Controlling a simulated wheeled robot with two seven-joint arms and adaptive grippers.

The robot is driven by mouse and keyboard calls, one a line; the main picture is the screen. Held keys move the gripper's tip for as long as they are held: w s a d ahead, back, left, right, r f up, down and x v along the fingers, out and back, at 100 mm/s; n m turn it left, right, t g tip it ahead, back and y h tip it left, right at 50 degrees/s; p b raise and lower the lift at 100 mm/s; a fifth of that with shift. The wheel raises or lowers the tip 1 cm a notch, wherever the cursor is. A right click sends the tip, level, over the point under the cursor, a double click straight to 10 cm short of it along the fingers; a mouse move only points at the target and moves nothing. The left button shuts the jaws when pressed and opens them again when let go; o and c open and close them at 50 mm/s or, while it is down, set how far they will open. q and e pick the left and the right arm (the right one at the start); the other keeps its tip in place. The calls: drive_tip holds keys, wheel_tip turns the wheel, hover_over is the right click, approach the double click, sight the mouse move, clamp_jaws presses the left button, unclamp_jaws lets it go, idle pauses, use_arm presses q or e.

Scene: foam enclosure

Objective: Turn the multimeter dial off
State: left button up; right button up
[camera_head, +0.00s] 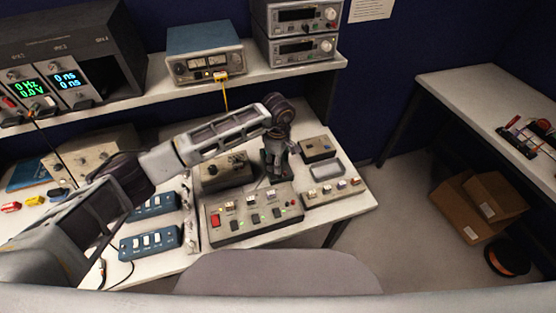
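My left arm reaches in from the left across the bench, and my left gripper (277,174) points down behind the control panel. Its fingers are small and dark, and I cannot tell whether they are open or shut. A dark grey box with a dial on top (227,172) sits just left of the gripper, apart from it as far as I can see. I cannot tell for certain whether this box is the multimeter, and its dial setting is too small to read. My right gripper is not in view.
A control panel (252,219) with a red switch lies in front of the gripper. A smaller button panel (332,193) and a small box (317,149) lie to its right. Blue switch boxes (150,242) are at left. Instruments (204,52) stand on the shelf above.

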use_arm(q)
clamp_jaws()
idle(0.3)
